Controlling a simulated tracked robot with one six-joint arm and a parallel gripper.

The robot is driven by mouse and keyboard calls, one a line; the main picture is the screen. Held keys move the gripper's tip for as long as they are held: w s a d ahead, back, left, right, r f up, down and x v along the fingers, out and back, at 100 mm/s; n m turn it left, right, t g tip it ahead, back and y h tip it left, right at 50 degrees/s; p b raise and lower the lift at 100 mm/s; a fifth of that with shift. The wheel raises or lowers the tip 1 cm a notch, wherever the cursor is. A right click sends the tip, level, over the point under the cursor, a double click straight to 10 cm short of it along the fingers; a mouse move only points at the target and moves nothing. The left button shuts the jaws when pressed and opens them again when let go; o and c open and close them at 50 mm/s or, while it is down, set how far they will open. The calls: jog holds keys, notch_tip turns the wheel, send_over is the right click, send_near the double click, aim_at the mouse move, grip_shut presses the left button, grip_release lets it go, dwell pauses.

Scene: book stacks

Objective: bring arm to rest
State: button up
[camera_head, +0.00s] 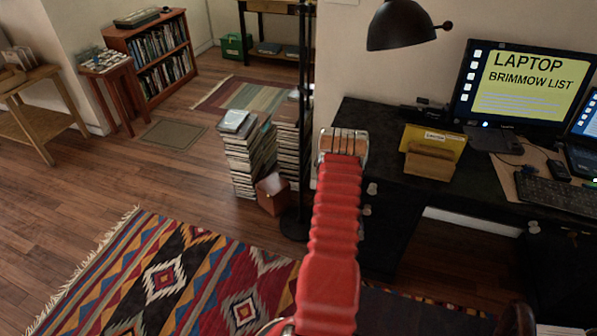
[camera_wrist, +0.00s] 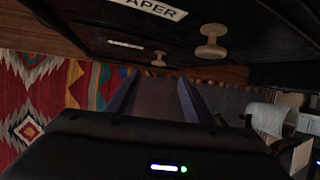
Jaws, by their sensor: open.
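My red arm (camera_head: 335,230) reaches forward from the bottom of the head view, with its far end beside the left end of the black desk (camera_head: 385,115). My gripper (camera_wrist: 158,80) shows in the wrist view as two dark purple fingers, apart, with nothing between them. The gripper's jaws cannot be made out in the head view. In the wrist view, dark drawer fronts with a round knob (camera_wrist: 210,45) and a part-cut label reading "APER" fill the top, beyond the fingers.
Stacks of books or cases (camera_head: 248,155) and a dark pole (camera_head: 302,110) stand left of my arm. A yellow holder (camera_head: 433,140) and a monitor (camera_head: 520,85) stand on the desk. A patterned rug (camera_head: 165,275) covers the floor at lower left. Bare wood floor lies beyond it.

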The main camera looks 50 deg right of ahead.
dwell(0.4)
jog(key=s+a+r+m+g+y, duration=0.25)
jog(key=s+a+m, duration=0.4)
jog(key=m, duration=0.45)
jog(key=w+a+r+m+t, duration=0.1)
jog(key=w+a+r+m, duration=0.3)
jog(key=a+r, duration=0.45)
jog(key=w+a+r+m, duration=0.4)
jog(key=w+a+r, duration=0.15)
jog(key=r, duration=0.55)
jog(key=w+a+r+m+t, duration=0.1)
jog(key=w+a+r+m, duration=0.3)
jog(key=a+r, duration=0.45)
jog(key=a+r+t+y, duration=0.1)
jog(key=a+r+t, duration=0.3)
jog(key=a+r, duration=0.8)
jog(key=a+r+t+y, duration=0.2)
jog(key=a+r+t, duration=0.2)
jog(key=a+r, duration=0.9)
jog(key=a, duration=0.8)
jog(key=shift+s+n, duration=0.3)
jog(key=shift+n, duration=0.1)
